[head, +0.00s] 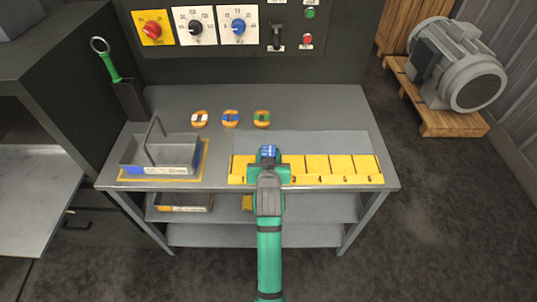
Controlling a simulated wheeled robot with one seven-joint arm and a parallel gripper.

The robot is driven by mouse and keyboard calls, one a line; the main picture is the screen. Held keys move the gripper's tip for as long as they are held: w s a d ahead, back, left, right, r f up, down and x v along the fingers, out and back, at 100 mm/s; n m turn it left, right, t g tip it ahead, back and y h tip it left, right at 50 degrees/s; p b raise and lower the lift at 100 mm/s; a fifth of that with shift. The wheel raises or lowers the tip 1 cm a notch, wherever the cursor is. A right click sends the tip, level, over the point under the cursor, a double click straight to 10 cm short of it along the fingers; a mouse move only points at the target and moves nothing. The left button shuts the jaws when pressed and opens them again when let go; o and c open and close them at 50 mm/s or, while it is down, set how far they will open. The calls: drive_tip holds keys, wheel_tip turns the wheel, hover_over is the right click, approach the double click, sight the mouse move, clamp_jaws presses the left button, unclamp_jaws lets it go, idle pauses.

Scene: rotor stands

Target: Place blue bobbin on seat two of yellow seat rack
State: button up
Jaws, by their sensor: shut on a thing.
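The yellow seat rack (318,166) lies along the front right of the grey bench, a row of several seats with small marks on the front edge. My gripper (268,154) is over the left part of the rack, around the second seat from the left, and hides that seat. It is shut on a small blue thing with light marks, which looks like the blue bobbin (268,150). I cannot tell whether this touches the rack. An orange ring-shaped piece with a blue band (230,118) lies farther back on the bench.
Similar pieces with a white band (200,119) and a green band (262,118) lie beside the blue-banded one. A grey handled tray (160,152) stands at the left. A control panel (230,25) rises behind the bench. The back right of the bench is clear.

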drive_tip(key=shift+f, duration=0.1)
drive_tip(key=o, duration=1.3)
drive_tip(key=shift+w, duration=0.1)
drive_tip(key=shift+c, duration=0.2)
drive_tip(key=shift+a, duration=0.1)
drive_tip(key=v, duration=1.2)
drive_tip(key=s+f, duration=0.5)
drive_tip(key=s, duration=0.3)
drive_tip(key=s+f, duration=0.5)
drive_tip(key=s, duration=0.3)
drive_tip(key=s+r+t, duration=0.1)
drive_tip(key=s+r, duration=0.1)
drive_tip(key=s, duration=1.9)
drive_tip(key=shift+r+t, duration=0.15)
drive_tip(key=shift+t, duration=0.25)
